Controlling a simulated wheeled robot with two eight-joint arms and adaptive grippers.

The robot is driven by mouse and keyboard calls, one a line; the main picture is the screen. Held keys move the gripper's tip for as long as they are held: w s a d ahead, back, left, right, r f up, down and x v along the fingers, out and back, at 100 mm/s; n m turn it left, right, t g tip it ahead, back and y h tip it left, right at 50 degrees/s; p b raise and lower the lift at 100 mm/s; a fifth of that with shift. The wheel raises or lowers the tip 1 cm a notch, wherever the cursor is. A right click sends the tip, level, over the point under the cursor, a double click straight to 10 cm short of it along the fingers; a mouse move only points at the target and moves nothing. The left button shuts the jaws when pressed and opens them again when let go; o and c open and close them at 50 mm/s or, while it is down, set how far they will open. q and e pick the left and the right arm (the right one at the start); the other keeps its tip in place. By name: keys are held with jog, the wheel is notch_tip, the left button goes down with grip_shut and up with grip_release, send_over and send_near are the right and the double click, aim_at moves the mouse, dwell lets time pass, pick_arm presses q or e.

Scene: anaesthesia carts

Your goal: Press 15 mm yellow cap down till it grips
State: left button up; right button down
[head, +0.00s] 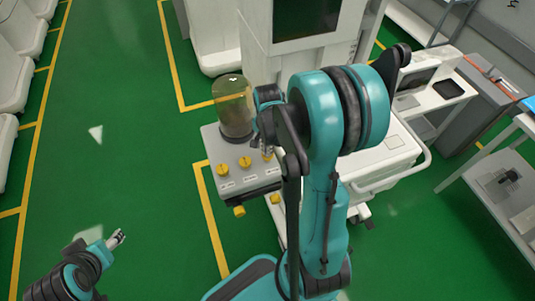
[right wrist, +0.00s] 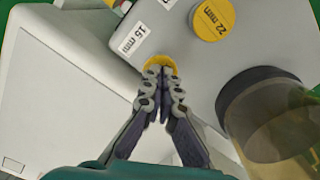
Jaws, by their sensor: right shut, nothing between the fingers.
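The 15 mm yellow cap (right wrist: 160,62) is on the grey panel next to a "15 mm" label in the right wrist view. My right gripper (right wrist: 162,80) is shut and empty, its fingertips over the near part of the cap. Whether the tips touch it, and how deep it sits, I cannot tell. In the head view the right gripper (head: 264,146) is partly hidden by my arm, above the cap (head: 267,156). My left gripper (head: 117,238) is low on the left, away from the cart; its finger opening is too small to judge.
A larger yellow cap marked 22 mm (right wrist: 213,18) sits beside it. Two yellow caps (head: 222,169) (head: 245,162) are further left on the panel (head: 212,140). A transparent canister (head: 234,108) stands behind them. Open green floor (head: 120,150) lies to the left.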

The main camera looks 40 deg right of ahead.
jog(key=shift+r, duration=0.1)
dwell(0.4)
notch_tip(320, 180, up, 7)
jog(key=p, duration=0.5)
dwell(0.4)
notch_tip(320, 180, up, 12)
jog(key=s+a+f+n+t+b, duration=0.1)
jog(key=s+a+n+t+b, duration=0.1)
jog(key=a+n, duration=0.5)
jog(key=s+a+f+n+t+b, duration=0.2)
jog(key=a+n+t, duration=0.3)
jog(key=a+n, duration=0.3)
jog(key=shift+s+a+f+n, duration=0.25)
jog(key=shift+s+a+n, duration=0.05)
jog(key=shift+s+a, duration=0.35)
